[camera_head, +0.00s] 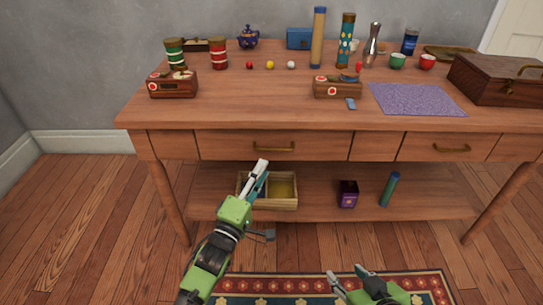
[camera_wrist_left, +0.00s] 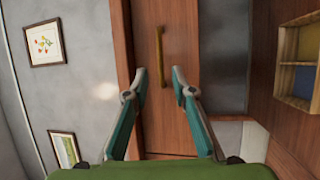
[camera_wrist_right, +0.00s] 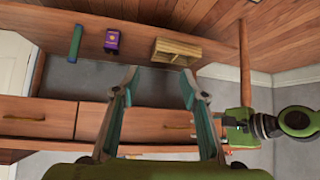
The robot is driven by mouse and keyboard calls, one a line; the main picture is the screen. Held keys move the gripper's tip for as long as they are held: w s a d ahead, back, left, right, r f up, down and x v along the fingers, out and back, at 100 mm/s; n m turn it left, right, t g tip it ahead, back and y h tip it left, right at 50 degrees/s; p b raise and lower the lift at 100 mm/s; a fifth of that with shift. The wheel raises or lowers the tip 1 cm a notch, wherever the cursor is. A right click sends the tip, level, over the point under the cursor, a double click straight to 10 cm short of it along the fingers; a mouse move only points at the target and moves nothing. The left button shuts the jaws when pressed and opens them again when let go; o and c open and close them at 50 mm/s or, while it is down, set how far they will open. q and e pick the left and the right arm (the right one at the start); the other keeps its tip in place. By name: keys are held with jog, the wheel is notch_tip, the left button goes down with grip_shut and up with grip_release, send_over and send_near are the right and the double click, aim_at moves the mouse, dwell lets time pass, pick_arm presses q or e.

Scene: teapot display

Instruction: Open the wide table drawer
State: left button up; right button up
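The wide drawer (camera_head: 225,146) is closed in the front of the wooden table, left of a narrower drawer (camera_head: 420,147). Its brass handle (camera_head: 273,149) is a horizontal bar. My left gripper (camera_head: 262,172) is just below and in front of this handle. In the left wrist view, the handle (camera_wrist_left: 160,57) lies ahead of the open, empty fingers (camera_wrist_left: 159,75), roughly in line with the gap and apart from them. My right gripper (camera_head: 348,274) is open and empty, low over the rug. The right wrist view also shows the wide drawer (camera_wrist_right: 135,124), upside down.
A divided wooden box (camera_head: 290,204), a purple box (camera_head: 348,194) and a green-blue cylinder (camera_head: 389,190) stand on the lower shelf. The tabletop (camera_head: 240,100) holds tins, cups, a teapot and a wooden chest (camera_head: 495,80). Floor before the table is clear except the rug (camera_head: 285,284).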

aim_at(272, 154)
pick_arm(q)
jog(key=b+x, duration=0.1)
jog(key=x, duration=0.6)
jog(key=shift+w+d+b, duration=0.15)
jog(key=shift+w+b, duration=0.25)
pick_arm(e)
jog(key=w+a+r+t+y, duration=0.1)
jog(key=w+a+r+t, duration=0.2)
jog(key=r, duration=0.6)
jog(key=w+t, duration=0.2)
jog(key=w, duration=0.1)
jog(key=shift+w+r+t+y, duration=0.15)
jog(key=shift+w+t+y, duration=0.15)
jog(key=shift+t+y, duration=0.1)
pick_arm(q)
jog(key=shift+c, duration=0.3)
grip_shut()
